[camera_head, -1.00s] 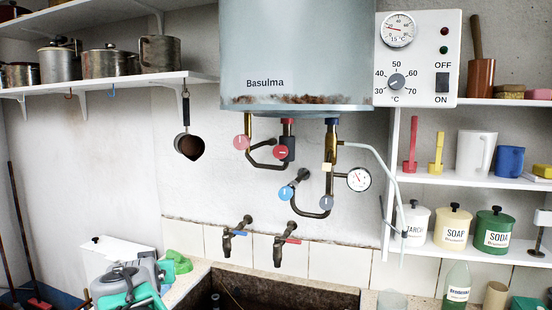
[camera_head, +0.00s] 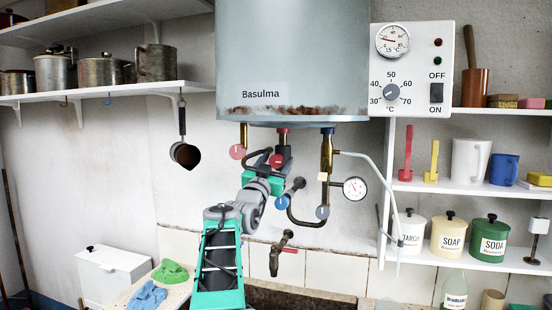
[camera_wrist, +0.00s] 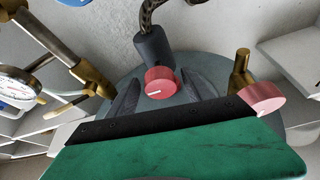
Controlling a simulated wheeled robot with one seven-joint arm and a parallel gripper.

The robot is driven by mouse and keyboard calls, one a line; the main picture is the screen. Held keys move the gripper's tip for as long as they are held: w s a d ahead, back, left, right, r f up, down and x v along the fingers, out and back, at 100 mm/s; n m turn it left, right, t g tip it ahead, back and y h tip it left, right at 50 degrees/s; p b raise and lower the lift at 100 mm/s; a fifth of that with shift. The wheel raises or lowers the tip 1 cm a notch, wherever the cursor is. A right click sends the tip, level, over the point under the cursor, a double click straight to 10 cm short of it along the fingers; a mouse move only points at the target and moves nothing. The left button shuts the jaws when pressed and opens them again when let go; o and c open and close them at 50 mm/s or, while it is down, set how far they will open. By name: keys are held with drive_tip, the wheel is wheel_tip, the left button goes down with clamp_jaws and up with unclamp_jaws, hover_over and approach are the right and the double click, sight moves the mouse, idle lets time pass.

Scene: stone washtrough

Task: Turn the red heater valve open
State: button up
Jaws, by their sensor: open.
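The red heater valve knob (camera_head: 277,161) is on a dark pipe under the water heater (camera_head: 292,60). In the wrist view the red knob (camera_wrist: 160,82), with a white mark on its face, sits between the two grey fingers of my gripper (camera_wrist: 165,91). The fingers are open, one on each side, with gaps showing. In the head view my gripper (camera_head: 262,170) reaches up from below and partly covers the pipes near the knob. A paler pink knob (camera_head: 237,152) is to the left; it also shows in the wrist view (camera_wrist: 262,98), at right.
A blue knob (camera_head: 281,202), a grey-blue knob (camera_head: 322,212) and a pressure gauge (camera_head: 355,189) hang close by on the pipes. A tap (camera_head: 281,254) is below. Shelves with pots and jars (camera_head: 493,237) stand at both sides.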

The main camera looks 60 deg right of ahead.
clamp_jaws()
idle(0.7)
